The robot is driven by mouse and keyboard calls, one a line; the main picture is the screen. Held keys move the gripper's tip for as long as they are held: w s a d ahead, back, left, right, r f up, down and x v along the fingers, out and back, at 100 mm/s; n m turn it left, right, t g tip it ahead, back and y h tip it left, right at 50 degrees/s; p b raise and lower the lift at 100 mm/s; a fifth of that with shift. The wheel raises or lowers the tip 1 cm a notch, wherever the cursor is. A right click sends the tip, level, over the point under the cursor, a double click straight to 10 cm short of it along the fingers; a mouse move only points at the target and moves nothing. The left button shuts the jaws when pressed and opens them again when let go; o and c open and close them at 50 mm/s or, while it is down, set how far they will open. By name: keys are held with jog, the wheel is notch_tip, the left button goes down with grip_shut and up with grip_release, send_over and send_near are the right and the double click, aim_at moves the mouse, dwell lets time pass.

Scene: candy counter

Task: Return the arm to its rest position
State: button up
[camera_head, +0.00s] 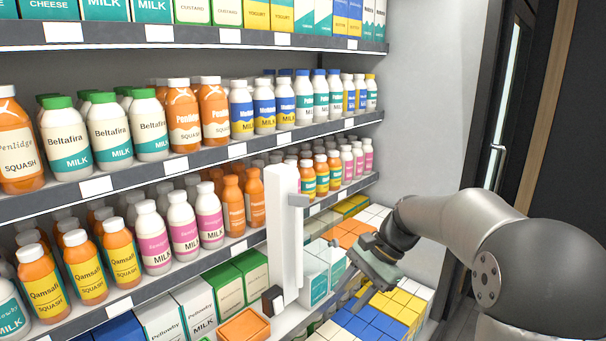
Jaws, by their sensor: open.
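My gripper (346,272) is right of centre, at the end of my grey arm (460,218), which comes in from the right edge. The gripper is open and points left toward the shelves. I see nothing held between its fingers. It hangs in front of the lower shelf area, over stacked cartons in the picture. Its exact gap to the shelf edge and the cartons is hard to tell.
Shelves of bottles and cartons fill the left and centre, with a middle shelf edge (95,187) and a lower one (120,296). Blue and yellow cartons (362,325) are stacked below the gripper. A dark door with a handle (495,165) stands at the right.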

jog(key=s+d+f+n+h, duration=0.1)
jog(key=s+f+n+h, duration=0.1)
jog(key=s, duration=0.6)
jog(key=s+d+f+n+t+h, duration=0.1)
jog(key=s+n, duration=0.3)
jog(key=s, duration=0.5)
jog(key=s+d+f+n+t+h, duration=0.1)
jog(key=s+d+f+n+h, duration=0.1)
jog(key=s, duration=0.6)
jog(key=shift+s+d+f+n+h, duration=0.25)
jog(key=shift+f+n+h, duration=0.5)
jog(key=shift+n, duration=0.35)
